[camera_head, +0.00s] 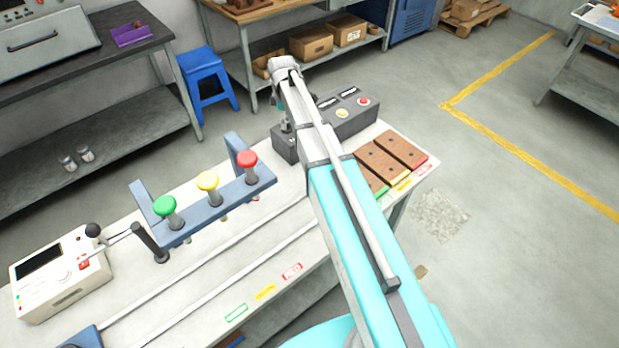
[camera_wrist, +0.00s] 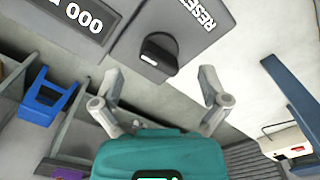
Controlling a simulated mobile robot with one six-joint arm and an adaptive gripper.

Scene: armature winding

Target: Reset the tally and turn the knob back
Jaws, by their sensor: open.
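The dark grey control box (camera_head: 352,127) stands at the far end of the bench, with a yellow button (camera_head: 342,113) and a red button (camera_head: 363,101) on top. My arm covers its left part in the head view. In the wrist view, a black knob (camera_wrist: 158,54) with a white mark sits on the box face below the word RESET. A counter display (camera_wrist: 77,22) left of it shows white digits ending in 000. My gripper (camera_wrist: 160,76) is open and empty, its fingers spread on either side below the knob, apart from it. The head view mostly hides the gripper.
A blue-grey rack (camera_head: 215,208) holds green, yellow and red knobbed plungers. Brown blocks (camera_head: 388,158) lie right of my arm. A cream instrument (camera_head: 62,272) stands at the bench's left end. A blue stool (camera_head: 208,82) and a shelf with cartons (camera_head: 311,44) are behind.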

